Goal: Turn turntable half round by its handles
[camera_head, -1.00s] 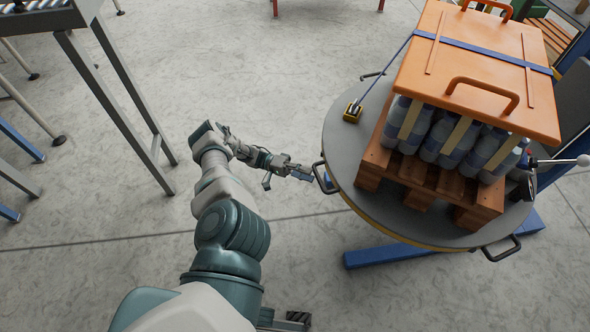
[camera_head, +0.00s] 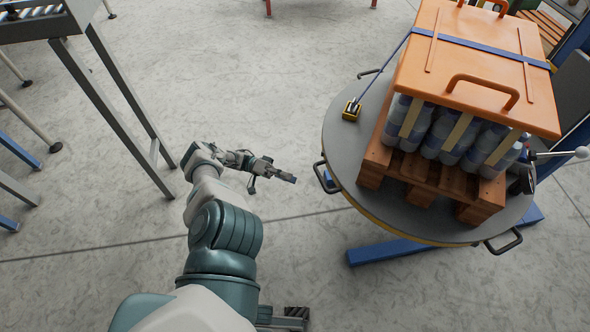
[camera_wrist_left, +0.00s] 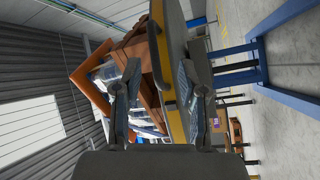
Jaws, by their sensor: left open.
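The round grey turntable (camera_head: 352,152) stands at the right of the head view on a blue base. Black loop handles sit on its rim: one at the left (camera_head: 325,178), one at the front right (camera_head: 503,242) and one at the back left (camera_head: 370,73). My left gripper (camera_head: 292,179) is open and empty, a short way left of the left handle and apart from it. In the left wrist view its two fingers (camera_wrist_left: 160,85) are spread, with the turntable's yellow edge (camera_wrist_left: 177,125) beyond them.
A wooden pallet (camera_head: 425,185) with several wrapped bottles and an orange lid (camera_head: 480,65) rides on the turntable. A conveyor frame (camera_head: 115,95) stands at the left. The floor between is clear.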

